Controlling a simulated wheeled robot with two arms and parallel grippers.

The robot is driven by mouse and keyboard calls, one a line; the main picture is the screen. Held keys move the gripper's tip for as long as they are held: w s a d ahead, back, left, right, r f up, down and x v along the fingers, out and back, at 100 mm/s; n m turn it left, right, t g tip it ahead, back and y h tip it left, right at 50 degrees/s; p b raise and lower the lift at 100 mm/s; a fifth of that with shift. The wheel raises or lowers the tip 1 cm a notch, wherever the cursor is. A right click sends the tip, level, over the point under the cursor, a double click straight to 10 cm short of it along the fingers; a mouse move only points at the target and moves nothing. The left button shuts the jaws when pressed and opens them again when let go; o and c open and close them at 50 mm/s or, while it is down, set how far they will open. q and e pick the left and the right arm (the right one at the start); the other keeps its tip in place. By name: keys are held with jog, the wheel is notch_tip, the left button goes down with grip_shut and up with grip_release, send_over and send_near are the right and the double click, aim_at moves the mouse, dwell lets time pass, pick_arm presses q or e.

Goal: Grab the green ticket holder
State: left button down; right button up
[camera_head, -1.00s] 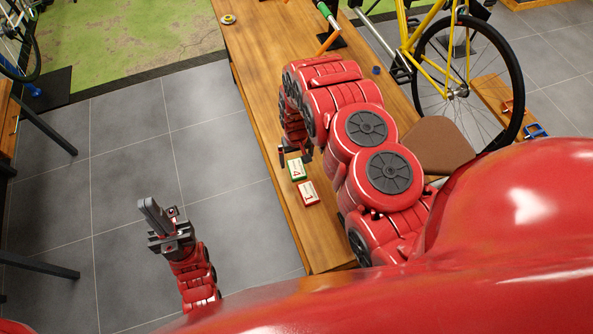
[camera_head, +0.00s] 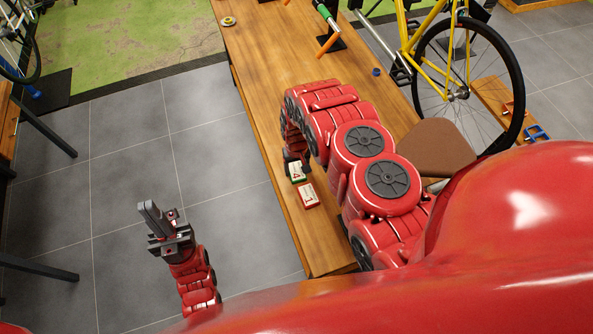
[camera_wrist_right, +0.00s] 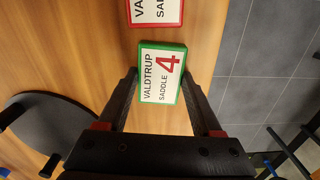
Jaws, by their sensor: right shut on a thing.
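The green ticket holder (camera_head: 297,174) lies near the left edge of the wooden table in the head view. In the right wrist view the green ticket holder (camera_wrist_right: 162,74) reads "VALDTRUP SADDLE 4". My right gripper (camera_head: 294,163) is at it, with a dark finger on each side. In the right wrist view both fingertips of the right gripper (camera_wrist_right: 161,76) press against its sides. My left gripper (camera_head: 157,218) is over the floor, away from the table; I cannot tell whether its fingers are apart.
A red ticket holder (camera_head: 308,195) lies close to the green one. A brown seat-like pad (camera_head: 436,147) and a yellow bicycle (camera_head: 447,60) are to the right. An orange-handled tool (camera_head: 328,44) and a small blue item (camera_head: 376,71) are farther up the table (camera_head: 270,75).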

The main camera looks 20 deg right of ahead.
jog(key=c, duration=0.3)
jog(key=shift+r+b, duration=0.4)
jog(key=shift+r, duration=0.25)
notch_tip(320, 180, up, 7)
jog(key=p, duration=0.5)
jog(key=shift+r, duration=0.8)
